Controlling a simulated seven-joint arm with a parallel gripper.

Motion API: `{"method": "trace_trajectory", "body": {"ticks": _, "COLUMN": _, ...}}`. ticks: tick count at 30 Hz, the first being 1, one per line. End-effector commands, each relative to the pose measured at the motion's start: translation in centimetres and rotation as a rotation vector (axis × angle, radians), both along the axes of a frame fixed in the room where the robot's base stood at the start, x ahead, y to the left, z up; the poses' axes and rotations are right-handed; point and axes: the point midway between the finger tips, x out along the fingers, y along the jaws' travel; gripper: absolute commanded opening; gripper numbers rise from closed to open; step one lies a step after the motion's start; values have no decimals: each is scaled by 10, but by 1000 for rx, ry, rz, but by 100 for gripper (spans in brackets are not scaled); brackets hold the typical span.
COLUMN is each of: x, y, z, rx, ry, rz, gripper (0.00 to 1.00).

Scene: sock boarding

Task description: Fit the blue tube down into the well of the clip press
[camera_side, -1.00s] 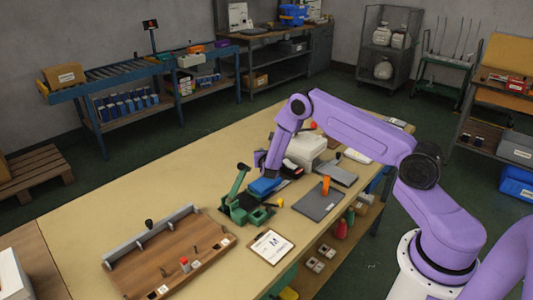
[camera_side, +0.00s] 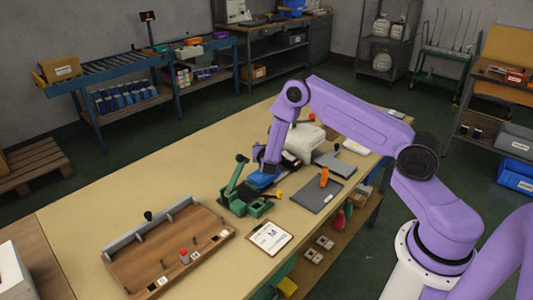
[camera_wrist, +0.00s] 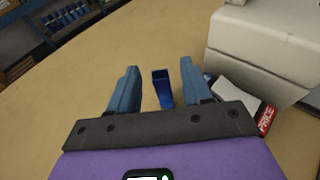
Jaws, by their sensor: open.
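The blue tube (camera_wrist: 162,88) stands on the tan bench top in the wrist view, between the two fingers of my gripper (camera_wrist: 160,85). A gap of bench shows on its left; on its right it is close to the finger, and I cannot tell if they touch. My gripper is open. In the side view my gripper (camera_side: 261,180) is low over the bench, just behind the green clip press (camera_side: 240,200); the tube cannot be made out there. The press has a raised lever with a dark knob. Its well is too small to see clearly.
A white machine (camera_side: 303,141) stands close behind my gripper and fills the right of the wrist view (camera_wrist: 265,40). A grey mat (camera_side: 318,194) with an orange cylinder (camera_side: 324,177) lies to the right. A clipboard (camera_side: 269,239) and a wooden board (camera_side: 165,252) lie in front.

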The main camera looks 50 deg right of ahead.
Motion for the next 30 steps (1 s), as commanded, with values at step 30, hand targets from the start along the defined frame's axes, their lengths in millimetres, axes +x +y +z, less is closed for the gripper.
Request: {"method": "trace_trajectory", "body": {"ticks": 30, "x": -58, "y": 58, "z": 25, "rx": 0, "ry": 0, "rz": 1, "gripper": 33}}
